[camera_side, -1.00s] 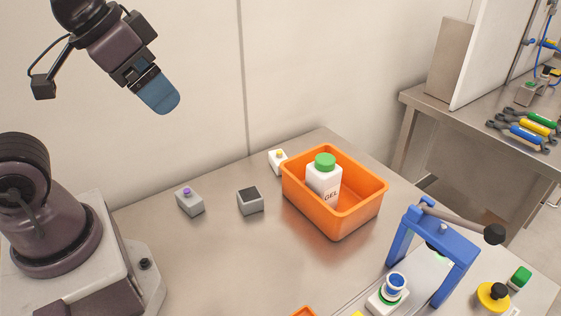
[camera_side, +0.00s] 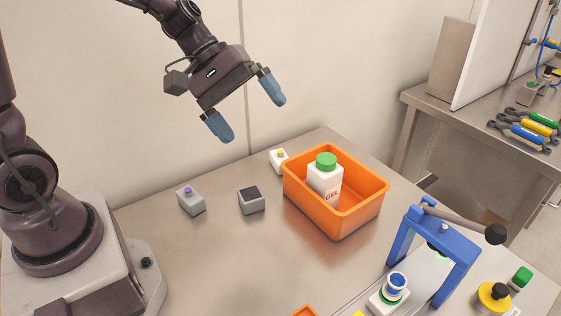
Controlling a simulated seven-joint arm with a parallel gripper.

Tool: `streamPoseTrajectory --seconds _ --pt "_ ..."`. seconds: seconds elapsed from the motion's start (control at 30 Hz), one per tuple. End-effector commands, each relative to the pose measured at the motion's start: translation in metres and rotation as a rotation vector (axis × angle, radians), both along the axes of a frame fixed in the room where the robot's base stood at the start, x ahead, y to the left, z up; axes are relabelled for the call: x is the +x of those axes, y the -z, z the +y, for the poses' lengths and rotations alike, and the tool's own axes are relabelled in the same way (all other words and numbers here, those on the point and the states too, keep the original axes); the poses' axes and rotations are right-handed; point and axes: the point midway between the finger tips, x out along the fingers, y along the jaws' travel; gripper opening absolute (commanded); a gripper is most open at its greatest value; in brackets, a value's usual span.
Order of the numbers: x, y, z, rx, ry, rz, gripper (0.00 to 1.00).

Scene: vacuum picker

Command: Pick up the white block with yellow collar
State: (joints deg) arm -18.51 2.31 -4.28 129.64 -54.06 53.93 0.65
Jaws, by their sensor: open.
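A small white block with a yellow collar (camera_side: 279,162) stands on the steel table at the back, just left of the orange bin. Part of its right side is hidden by the bin. My gripper (camera_side: 245,107) is open and empty, with two blue fingers spread wide. It hangs in the air above the back of the table, and in the picture it is up and to the left of the white block.
An orange bin (camera_side: 347,221) holds a white GEL bottle (camera_side: 324,181) with a green cap. A grey block with a purple top (camera_side: 191,202) and a grey block with a dark top (camera_side: 251,201) stand to the left. A blue press frame (camera_side: 456,262) stands front right.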

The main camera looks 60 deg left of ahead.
Motion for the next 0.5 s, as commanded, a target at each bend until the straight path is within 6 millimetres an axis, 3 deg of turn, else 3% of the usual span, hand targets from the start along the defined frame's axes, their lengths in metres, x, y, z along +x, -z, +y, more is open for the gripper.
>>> streamPoseTrajectory --seconds 0.17,0.3,0.5 --pt "0.057 0.044 0.028 -0.331 -0.348 0.133 1.00" --pt "0.094 0.088 0.065 -0.572 -0.653 0.209 1.00" --pt "0.120 0.169 0.133 -0.873 -1.110 0.284 1.00"
